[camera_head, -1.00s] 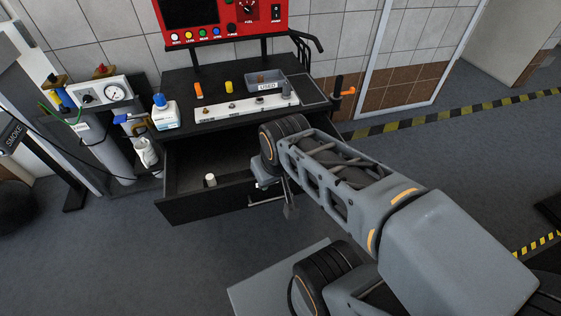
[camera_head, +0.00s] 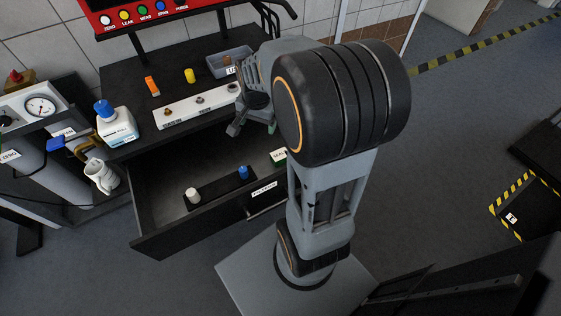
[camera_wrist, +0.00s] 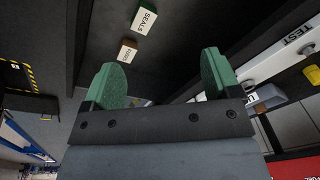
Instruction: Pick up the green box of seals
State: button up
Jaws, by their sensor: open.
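The green box of seals (camera_wrist: 144,18) shows at the top of the wrist view, with a white label reading SEALS. In the head view the box (camera_head: 278,157) is at the right end of the open drawer (camera_head: 160,178), partly hidden by my arm. My gripper (camera_wrist: 163,80) is open and empty, its two green fingers apart. In the head view my gripper (camera_head: 252,128) hangs near the front edge of the bench, to the upper left of the box and apart from it.
A brown labelled box (camera_wrist: 127,50) lies beside the green one. The drawer also holds a white cylinder (camera_head: 193,195) and a blue item (camera_head: 243,172). On the bench stand a white panel (camera_head: 197,106), a grey bin (camera_head: 228,62) and a blue-capped bottle (camera_head: 115,123).

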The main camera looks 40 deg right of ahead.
aim_at(283, 153)
jog(key=d+f+m+b, duration=0.1)
jog(key=d+f+m, duration=0.1)
jog(key=f, duration=0.5)
jog(key=w+d+f+m+g+b, duration=0.1)
jog(key=d+f+m, duration=0.2)
jog(key=d+f, duration=0.2)
jog(key=w+d+f+m+b, duration=0.1)
jog(key=d+f+m+b, duration=0.1)
jog(key=f, duration=0.7)
jog(key=shift+w+d+f+m+g, duration=0.1)
jog(key=shift+d+f+m+g, duration=0.05)
jog(key=shift+d+m, duration=0.25)
jog(key=shift+w+d+f+m+g, duration=0.15)
jog(key=shift+d+m, duration=0.15)
jog(key=shift+d, duration=0.15)
jog(key=shift+s+d+f+b, duration=0.1)
jog(key=shift+f+b, duration=0.1)
jog(key=shift+f, duration=1.3)
jog(key=shift+d+f+b, duration=0.1)
jog(key=shift+f+b, duration=0.05)
jog(key=shift+f, duration=1.35)
jog(key=shift+c, duration=0.5)
jog(key=c, duration=0.9)
